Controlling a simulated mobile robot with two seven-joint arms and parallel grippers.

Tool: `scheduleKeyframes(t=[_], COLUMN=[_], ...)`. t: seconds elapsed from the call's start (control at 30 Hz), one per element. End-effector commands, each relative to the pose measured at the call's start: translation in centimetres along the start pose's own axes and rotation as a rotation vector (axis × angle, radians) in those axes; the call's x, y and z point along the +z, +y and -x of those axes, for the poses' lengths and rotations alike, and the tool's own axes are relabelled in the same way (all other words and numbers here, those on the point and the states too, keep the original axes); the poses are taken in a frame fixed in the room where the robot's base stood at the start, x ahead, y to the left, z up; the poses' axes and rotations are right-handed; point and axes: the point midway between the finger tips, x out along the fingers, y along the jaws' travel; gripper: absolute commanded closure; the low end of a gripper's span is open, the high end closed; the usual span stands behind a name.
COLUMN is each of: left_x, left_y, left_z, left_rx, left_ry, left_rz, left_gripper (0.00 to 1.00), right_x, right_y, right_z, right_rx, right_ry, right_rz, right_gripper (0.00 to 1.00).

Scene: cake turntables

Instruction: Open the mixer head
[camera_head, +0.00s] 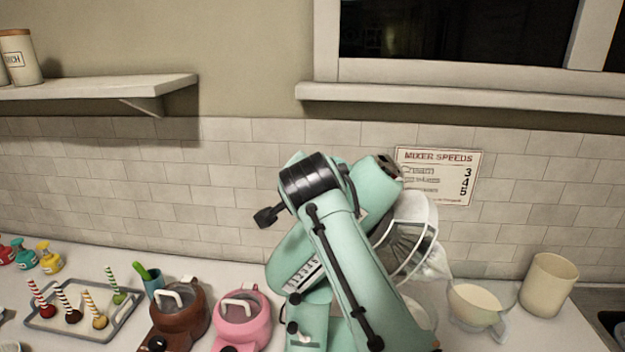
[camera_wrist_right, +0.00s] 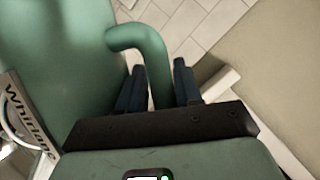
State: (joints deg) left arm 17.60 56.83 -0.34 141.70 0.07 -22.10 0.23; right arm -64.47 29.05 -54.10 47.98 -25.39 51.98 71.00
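The teal stand mixer (camera_head: 375,188) stands at the counter's middle, partly hidden behind my right arm. In the right wrist view, a curved green handle (camera_wrist_right: 152,52) runs down between the two dark fingers of my right gripper (camera_wrist_right: 160,88). The fingers lie close against it on both sides. In the head view my arm hides this grip. My left gripper is not in view.
A brown mixer (camera_head: 185,308) and a pink mixer (camera_head: 243,318) stand left of the teal one. A tray (camera_head: 85,328) of striped sticks is farther left. A pouring bowl (camera_head: 474,305) and a cream canister (camera_head: 548,285) stand right. A speed sign (camera_head: 437,175) is on the tiled wall.

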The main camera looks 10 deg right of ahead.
Motion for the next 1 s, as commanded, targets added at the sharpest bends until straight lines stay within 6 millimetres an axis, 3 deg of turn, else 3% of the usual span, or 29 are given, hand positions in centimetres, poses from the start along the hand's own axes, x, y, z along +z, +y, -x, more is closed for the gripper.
scheduleKeyframes(t=[0.13,0.27,0.7,1.0], left_x=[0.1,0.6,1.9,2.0], left_y=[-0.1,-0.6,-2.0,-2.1], left_z=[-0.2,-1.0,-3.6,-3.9], left_rx=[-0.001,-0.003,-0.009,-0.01], left_ry=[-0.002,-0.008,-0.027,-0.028], left_rz=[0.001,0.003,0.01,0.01], left_gripper=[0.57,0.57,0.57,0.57], right_x=[-0.1,0.1,0.2,0.1], right_y=[0.1,0.1,0.0,0.0], right_z=[0.4,2.1,11.3,13.4], right_rx=[0.001,-0.002,-0.003,0.0], right_ry=[0.001,0.0,-0.002,-0.001], right_rz=[-0.001,-0.002,-0.001,0.0], right_gripper=[0.67,0.67,0.67,0.67])
